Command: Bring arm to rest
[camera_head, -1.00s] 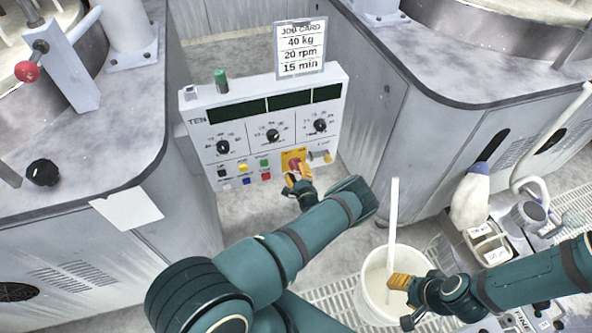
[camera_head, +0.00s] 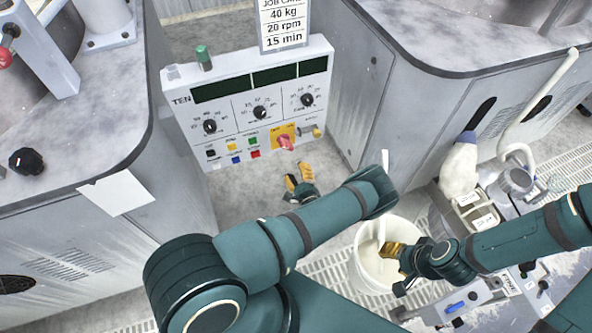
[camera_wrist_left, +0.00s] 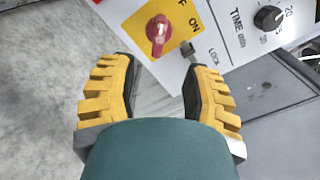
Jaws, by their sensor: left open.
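My left gripper (camera_head: 300,182) is open and empty, just below the control panel's lower edge and apart from it. In the left wrist view its yellow fingers (camera_wrist_left: 160,100) stand wide apart, with floor and panel edge between them. The red rotary switch (camera_head: 285,143) on its yellow plate is above the fingers; it also shows in the wrist view (camera_wrist_left: 157,32), beside the word ON. My right gripper (camera_head: 391,250) is at the white bucket (camera_head: 365,275); whether its fingers are shut is unclear. A white stick (camera_head: 385,160) stands up there, partly hidden by my left arm.
The control panel (camera_head: 225,125) has dark displays, three dials and coloured buttons, with a job card (camera_head: 284,25) above. Grey machine housings stand left (camera_head: 60,190) and right (camera_head: 440,110). A caddy with bottles and labelled boxes (camera_head: 475,210) is at right. Floor shows below the panel.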

